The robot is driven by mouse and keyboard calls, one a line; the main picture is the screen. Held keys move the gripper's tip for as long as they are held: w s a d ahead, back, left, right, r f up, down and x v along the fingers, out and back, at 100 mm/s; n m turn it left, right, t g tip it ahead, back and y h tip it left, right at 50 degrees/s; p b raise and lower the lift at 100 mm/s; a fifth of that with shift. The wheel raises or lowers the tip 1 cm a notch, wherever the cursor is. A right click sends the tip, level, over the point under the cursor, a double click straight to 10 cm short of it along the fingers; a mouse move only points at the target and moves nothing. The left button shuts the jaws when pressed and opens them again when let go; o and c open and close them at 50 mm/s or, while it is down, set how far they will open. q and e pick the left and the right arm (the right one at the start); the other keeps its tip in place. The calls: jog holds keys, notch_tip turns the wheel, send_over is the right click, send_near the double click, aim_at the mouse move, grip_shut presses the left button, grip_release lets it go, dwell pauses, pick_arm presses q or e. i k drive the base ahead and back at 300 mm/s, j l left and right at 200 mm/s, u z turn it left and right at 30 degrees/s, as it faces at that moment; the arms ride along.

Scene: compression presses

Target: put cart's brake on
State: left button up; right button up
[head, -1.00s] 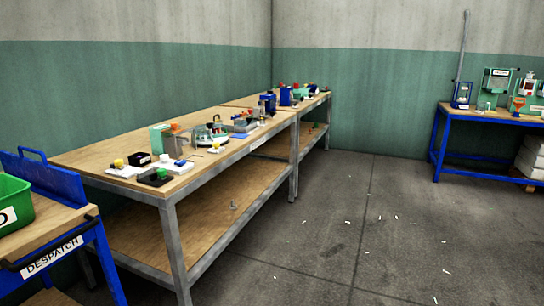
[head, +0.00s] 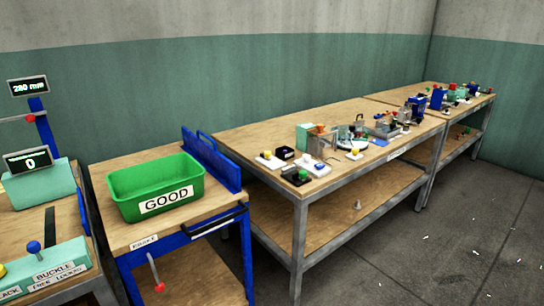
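The cart is a blue frame with a wooden top (head: 125,229), in the lower left of the head view. A small label (head: 143,242) on its front edge appears to read BRAKE. Below the label hangs a thin grey lever with a red knob (head: 160,287), tilted slightly so its knob end is lower right. The cart's wheels are out of view. Neither of my grippers is in view.
A green bin marked GOOD (head: 166,199) stands on the cart. Left of it is a bench with a blue-knobbed lever (head: 34,247) and displays (head: 27,160). Right is a long workbench (head: 260,139) with several small devices. Open floor (head: 480,240) lies at lower right.

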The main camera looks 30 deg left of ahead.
aim_at(159, 287)
jog(key=u, duration=1.6)
jog(key=i+l, duration=0.15)
jog(key=l, duration=0.35)
jog(key=i+l+u, duration=0.1)
jog(key=l, duration=0.4)
jog(key=i+l, duration=0.1)
jog(key=l, duration=0.4)
jog(key=i+l+u, duration=0.1)
jog(key=l, duration=0.4)
jog(key=i+l, duration=0.1)
jog(key=l, duration=0.4)
jog(key=u, duration=0.05)
